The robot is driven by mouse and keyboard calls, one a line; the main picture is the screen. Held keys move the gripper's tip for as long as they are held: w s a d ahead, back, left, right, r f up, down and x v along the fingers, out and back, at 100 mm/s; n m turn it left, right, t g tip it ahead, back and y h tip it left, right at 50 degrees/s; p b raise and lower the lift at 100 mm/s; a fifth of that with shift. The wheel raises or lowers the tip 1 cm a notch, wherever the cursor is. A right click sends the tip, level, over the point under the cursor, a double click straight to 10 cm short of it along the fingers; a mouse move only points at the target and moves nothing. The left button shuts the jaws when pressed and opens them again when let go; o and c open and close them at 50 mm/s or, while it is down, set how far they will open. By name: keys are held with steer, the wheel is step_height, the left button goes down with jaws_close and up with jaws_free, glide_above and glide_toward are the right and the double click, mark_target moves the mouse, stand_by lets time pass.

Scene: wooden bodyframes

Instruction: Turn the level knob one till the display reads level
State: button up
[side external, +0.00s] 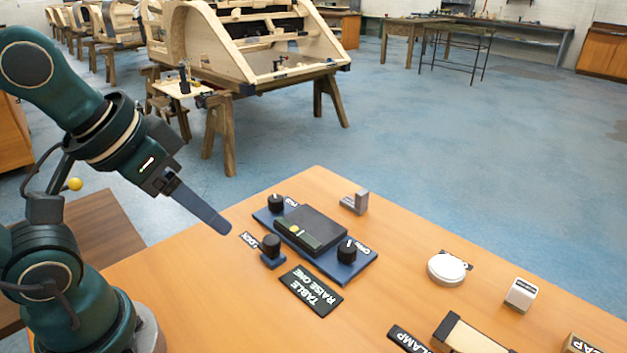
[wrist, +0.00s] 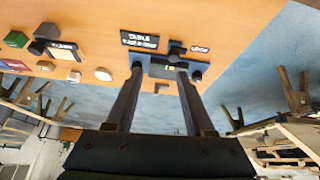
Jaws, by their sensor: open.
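A dark blue panel (side external: 335,270) on the table carries a black box with a greenish display strip (side external: 296,233) and a yellow mark on it; its reading is too small to make out. A black knob (side external: 347,250) with a label that looks like "ONE" stands at the panel's right end, and another knob (side external: 275,203) at its far left end. A separate knob (side external: 271,246) has a LOCK label. My gripper (side external: 221,226) is in the air left of the panel, touching nothing. In the wrist view my gripper (wrist: 160,72) has its fingers apart and empty, the panel beyond them.
A card reading TABLE RAISE ONE (side external: 311,291) lies before the panel. A grey bracket (side external: 355,202) stands behind it. Bare table lies left of the LOCK knob.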

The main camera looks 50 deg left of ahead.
steer(key=w+r+n, duration=0.1)
steer(key=w+r, duration=0.3)
steer(key=w, duration=0.2)
steer(key=g, duration=0.6)
glide_above(347, 247)
step_height(347, 247, down, 15)
steer(key=shift+r, duration=0.1)
steer(key=shift+f, duration=2.5)
steer(key=shift+c, duration=0.2)
jaws_close()
